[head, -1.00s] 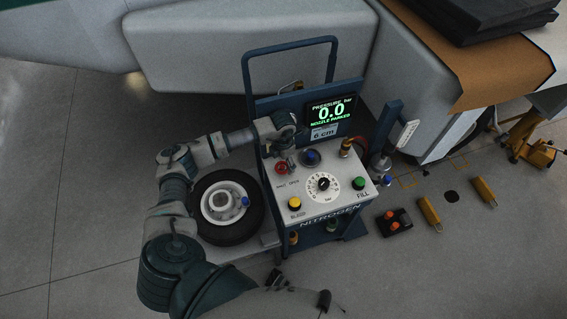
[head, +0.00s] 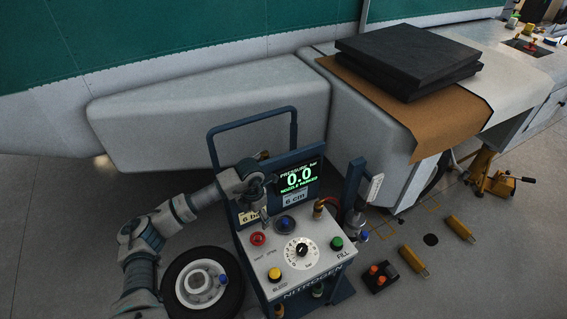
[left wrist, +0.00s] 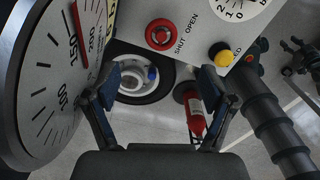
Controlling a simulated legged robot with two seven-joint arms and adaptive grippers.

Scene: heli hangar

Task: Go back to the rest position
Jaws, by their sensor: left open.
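My left gripper (head: 264,192) is open and empty in the head view. It hangs above the back left of the nitrogen cart's panel (head: 322,262), in front of the cart's screen frame. In the left wrist view, its two fingers (left wrist: 158,80) are spread, with nothing between the tips. Beyond them are the red knob (left wrist: 160,34), the yellow knob (left wrist: 222,54) and the wheel (left wrist: 128,84). My right gripper is not in view.
The screen (head: 300,179) reads 0.0 and "nozzle parked". A round gauge (left wrist: 38,100) is close on the left in the left wrist view. The wheel (head: 177,285) lies left of the cart. Yellow chocks (head: 413,260) and a red-buttoned box (head: 380,278) are on the floor right.

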